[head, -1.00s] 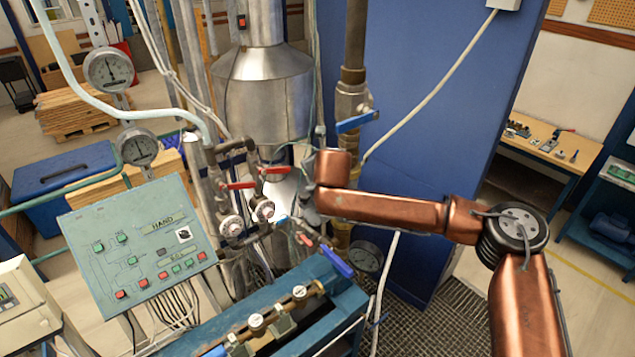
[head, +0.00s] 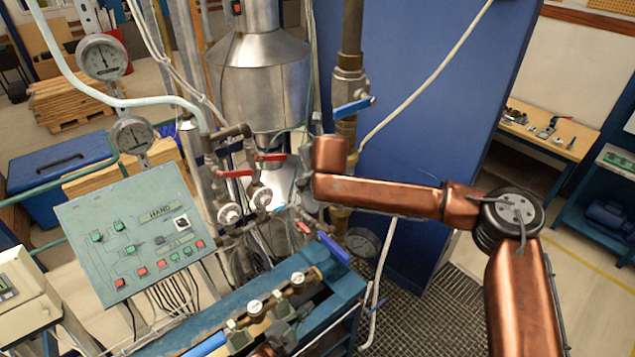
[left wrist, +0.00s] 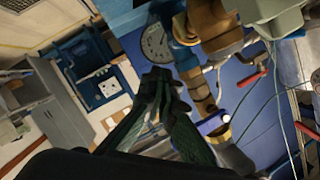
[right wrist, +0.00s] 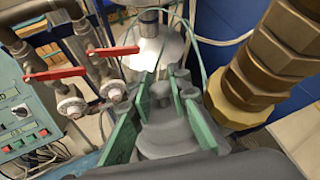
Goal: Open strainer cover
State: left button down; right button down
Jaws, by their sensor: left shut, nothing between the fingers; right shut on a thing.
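My right arm reaches in from the right in the head view. Its gripper (head: 307,187) is partly hidden beside the steel vessel's pipes. In the right wrist view, the right gripper's green-padded fingers (right wrist: 160,95) are closed on a small dark part between their tips, which I cannot identify. My left gripper (head: 289,325) is at the bottom of the head view over the blue bench. In the left wrist view, the left gripper's fingertips (left wrist: 158,78) are together and empty, apart from the brass pipework (left wrist: 197,80). I cannot make out the strainer cover for certain.
Red-handled valves (right wrist: 55,73) stand left of the right gripper, and a thick brass fitting (right wrist: 275,65) is close on its right. The blue bench (head: 345,287) carries brass fittings with gauges. A control panel (head: 130,235) stands left. A blue wall (head: 420,120) rises behind.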

pick_arm(q)
jog(key=w+a+r+m+t+h, duration=0.1)
jog(key=w+r+m+h, duration=0.2)
jog(key=r+m, duration=1.4)
jog(key=w+a+r+m+t+h, duration=0.1)
jog(key=w+r+m+h, duration=0.3)
jog(key=r, duration=2.4)
jog(key=shift+m+y, duration=0.4)
jog(key=shift+y, duration=0.5)
jog(key=x, duration=0.9)
jog(key=shift+d, duration=0.1)
